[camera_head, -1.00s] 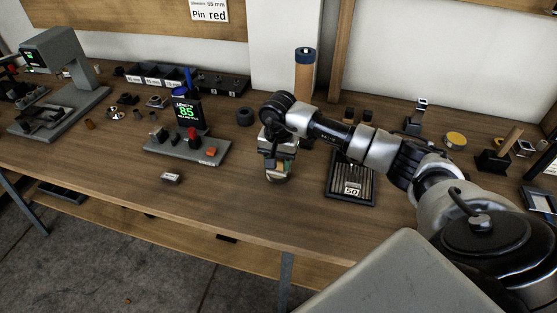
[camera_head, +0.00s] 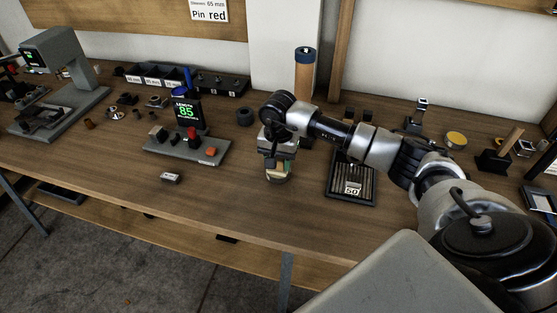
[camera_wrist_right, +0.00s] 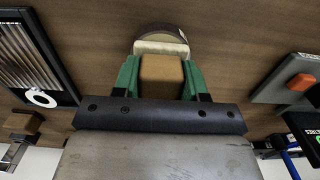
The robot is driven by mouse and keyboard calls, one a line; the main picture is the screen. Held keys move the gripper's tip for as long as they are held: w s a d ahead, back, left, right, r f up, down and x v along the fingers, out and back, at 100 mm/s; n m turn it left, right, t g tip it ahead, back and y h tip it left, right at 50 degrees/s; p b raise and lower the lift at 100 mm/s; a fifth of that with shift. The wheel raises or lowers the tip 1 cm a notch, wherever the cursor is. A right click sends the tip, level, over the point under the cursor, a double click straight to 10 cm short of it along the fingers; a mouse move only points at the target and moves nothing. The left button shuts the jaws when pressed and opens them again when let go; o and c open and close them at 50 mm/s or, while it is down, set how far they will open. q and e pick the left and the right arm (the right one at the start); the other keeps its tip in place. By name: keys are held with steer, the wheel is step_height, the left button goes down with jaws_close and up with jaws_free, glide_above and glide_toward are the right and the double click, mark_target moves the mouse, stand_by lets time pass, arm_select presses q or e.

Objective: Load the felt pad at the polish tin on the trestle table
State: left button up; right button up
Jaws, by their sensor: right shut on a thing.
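My right gripper (camera_head: 279,165) hangs over the middle of the trestle table (camera_head: 235,205). In the right wrist view its green fingers (camera_wrist_right: 163,78) are shut on a brown block with a pale felt face, the felt pad (camera_wrist_right: 161,47). A round, low tin (camera_wrist_right: 162,30) lies right at the pad's face, partly hidden by it; its edge shows under the gripper in the head view (camera_head: 278,180). I cannot tell whether pad and tin touch. Another round tin with a yellow top (camera_head: 455,138) stands at the right. My left gripper is not in view.
A grey fixture with a green "85" display (camera_head: 187,112) stands left of the gripper. A dark ribbed tray marked 50 (camera_head: 352,180) lies close on the right. A tall cylinder (camera_head: 305,75) stands behind. The table's front strip is mostly clear.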

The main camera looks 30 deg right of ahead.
stand_by(0.3)
steer(key=shift+r+p, duration=1.9)
steer(key=shift+r, duration=1.6)
